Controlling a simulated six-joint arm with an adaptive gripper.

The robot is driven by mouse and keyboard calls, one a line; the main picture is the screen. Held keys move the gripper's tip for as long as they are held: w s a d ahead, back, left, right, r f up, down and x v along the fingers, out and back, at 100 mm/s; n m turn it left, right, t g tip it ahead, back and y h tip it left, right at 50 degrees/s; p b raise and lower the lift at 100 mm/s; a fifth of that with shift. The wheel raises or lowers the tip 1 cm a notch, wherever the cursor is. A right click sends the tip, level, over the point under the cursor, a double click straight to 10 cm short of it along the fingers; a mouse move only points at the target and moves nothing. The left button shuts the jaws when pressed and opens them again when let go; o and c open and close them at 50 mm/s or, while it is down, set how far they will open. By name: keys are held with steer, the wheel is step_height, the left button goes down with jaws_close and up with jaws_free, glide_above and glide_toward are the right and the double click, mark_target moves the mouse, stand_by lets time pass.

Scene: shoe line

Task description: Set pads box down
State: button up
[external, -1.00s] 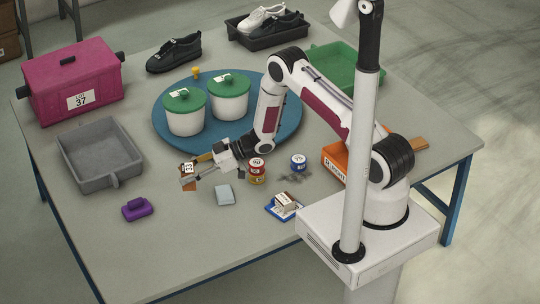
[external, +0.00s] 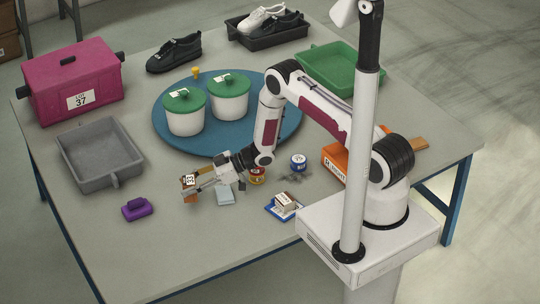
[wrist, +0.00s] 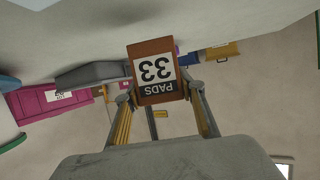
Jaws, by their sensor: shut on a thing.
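The pads box (external: 190,197) is a small brown box with a white label. In the wrist view the pads box (wrist: 141,52) shows "33" and "PADS" upside down on its label. My gripper (external: 194,183) is shut on it, with one finger on each side, as the wrist view also shows. The box is over the front part of the table, between the grey tray and a pale blue-grey block. I cannot tell whether its underside touches the table.
A pale block (external: 225,194) lies right beside my gripper. A purple object (external: 137,208) lies to the left, and the empty grey tray (external: 100,157) behind it. White pots with green lids (external: 185,119) stand on a blue round mat (external: 279,124).

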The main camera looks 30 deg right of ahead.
steer(key=shift+f, duration=1.65)
steer(key=shift+f, duration=0.15)
steer(key=o, duration=1.2)
steer(key=shift+o, duration=0.2)
steer(key=shift+v, duration=6.05)
steer(key=shift+w, duration=0.1)
